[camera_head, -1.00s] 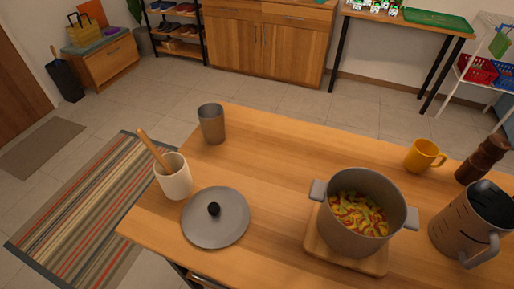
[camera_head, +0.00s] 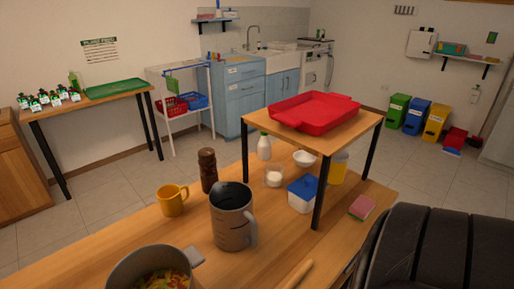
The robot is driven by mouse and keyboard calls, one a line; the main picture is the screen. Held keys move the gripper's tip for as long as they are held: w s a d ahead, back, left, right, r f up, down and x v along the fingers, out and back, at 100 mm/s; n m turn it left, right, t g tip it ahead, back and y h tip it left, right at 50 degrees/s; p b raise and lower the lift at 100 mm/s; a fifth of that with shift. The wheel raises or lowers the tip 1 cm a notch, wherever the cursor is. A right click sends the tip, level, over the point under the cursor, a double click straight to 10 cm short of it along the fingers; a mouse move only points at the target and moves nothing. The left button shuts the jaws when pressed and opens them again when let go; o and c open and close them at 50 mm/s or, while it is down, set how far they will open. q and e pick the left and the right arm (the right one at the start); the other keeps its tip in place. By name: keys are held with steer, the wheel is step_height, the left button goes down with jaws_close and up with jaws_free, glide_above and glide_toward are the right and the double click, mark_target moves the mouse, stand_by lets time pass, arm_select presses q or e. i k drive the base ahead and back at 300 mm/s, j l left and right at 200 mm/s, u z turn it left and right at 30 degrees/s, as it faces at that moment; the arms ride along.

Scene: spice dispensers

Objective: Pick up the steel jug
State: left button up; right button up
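The steel jug (camera_head: 230,222) stands upright on the wooden table, a grey cylinder with dark measuring marks and a dark inside. Its handle (camera_head: 251,229) is on the right side. Nothing touches the jug. Neither of my grippers is in view. A large dark ribbed form at the bottom right looks like part of my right arm; its gripper does not show.
Near the jug stand a yellow mug (camera_head: 172,201), a brown pepper mill (camera_head: 208,170) and a pot (camera_head: 150,268) of food. To the right, a raised wooden stand (camera_head: 345,131) holds a red tray (camera_head: 312,110). A blue-lidded container (camera_head: 302,195) stands close by.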

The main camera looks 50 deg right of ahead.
mark_target(235, 226)
steer(key=k+j+z, duration=0.1)
steer(key=z, duration=0.35)
steer(key=k+z, duration=0.1)
steer(key=z, duration=0.4)
steer(key=k+z, duration=0.15)
steer(key=z, duration=0.3)
steer(key=k, duration=0.1)
